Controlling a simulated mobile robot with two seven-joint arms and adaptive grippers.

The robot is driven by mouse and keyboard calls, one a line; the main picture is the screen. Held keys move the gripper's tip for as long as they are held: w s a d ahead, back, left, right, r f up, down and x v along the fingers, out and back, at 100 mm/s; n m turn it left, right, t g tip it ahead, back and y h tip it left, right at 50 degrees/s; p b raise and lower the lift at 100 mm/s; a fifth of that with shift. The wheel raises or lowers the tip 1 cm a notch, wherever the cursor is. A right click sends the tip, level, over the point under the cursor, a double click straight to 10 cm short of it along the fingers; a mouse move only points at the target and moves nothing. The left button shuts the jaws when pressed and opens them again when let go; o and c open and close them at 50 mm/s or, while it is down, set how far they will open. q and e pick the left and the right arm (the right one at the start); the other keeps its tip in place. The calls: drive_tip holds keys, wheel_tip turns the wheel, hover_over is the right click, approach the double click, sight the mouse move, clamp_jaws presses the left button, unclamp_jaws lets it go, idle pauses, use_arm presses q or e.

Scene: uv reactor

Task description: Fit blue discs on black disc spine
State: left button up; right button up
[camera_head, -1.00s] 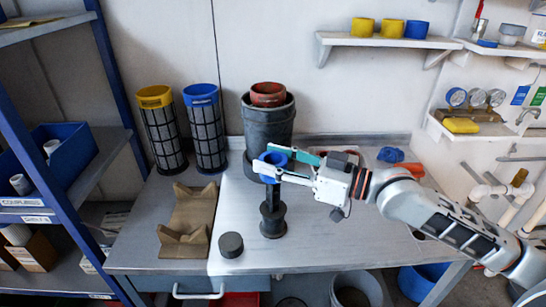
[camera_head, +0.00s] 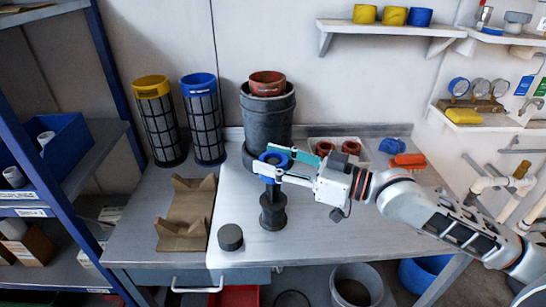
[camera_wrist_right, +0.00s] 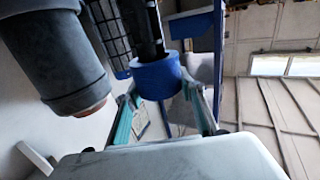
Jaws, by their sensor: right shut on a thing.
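The black disc spine (camera_head: 273,212) stands upright on the bench, with a thick round lower part and a thinner post above. A blue disc (camera_head: 278,163), ring-shaped, is at the top of the post. My right gripper (camera_head: 266,160) is shut on this blue disc, one finger on each side. In the right wrist view the blue disc (camera_wrist_right: 157,80) sits between the two fingers (camera_wrist_right: 163,98), with a dark post running into it. The head view does not clearly show how far the disc is over the post. My left gripper is not in view.
A loose black disc (camera_head: 230,237) lies left of the spine. A grey bucket (camera_head: 266,115) holding a red pot stands close behind. Blue-topped (camera_head: 205,120) and yellow-topped (camera_head: 156,120) caged cylinders and a brown cradle (camera_head: 187,213) are to the left. The front bench right of the spine is clear.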

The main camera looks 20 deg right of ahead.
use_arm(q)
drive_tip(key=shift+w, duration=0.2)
use_arm(e)
drive_tip(key=shift+f, duration=0.5)
use_arm(q)
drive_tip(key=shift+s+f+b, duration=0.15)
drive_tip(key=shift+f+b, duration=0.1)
drive_tip(key=shift+b, duration=0.2)
use_arm(e)
drive_tip(key=shift+f, duration=0.45)
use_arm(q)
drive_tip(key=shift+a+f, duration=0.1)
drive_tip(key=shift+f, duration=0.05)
use_arm(e)
drive_tip(key=shift+f, duration=0.35)
use_arm(q)
drive_tip(key=shift+b, duration=0.3)
use_arm(e)
drive_tip(key=shift+f, duration=0.25)
drive_tip(key=shift+f, duration=0.2)
drive_tip(key=shift+f, duration=0.25)
use_arm(q)
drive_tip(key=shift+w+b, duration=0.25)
drive_tip(key=shift+b, duration=0.1)
use_arm(e)
drive_tip(key=shift+f, duration=0.35)
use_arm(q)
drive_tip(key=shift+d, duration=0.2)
use_arm(e)
drive_tip(key=shift+f, duration=0.1)
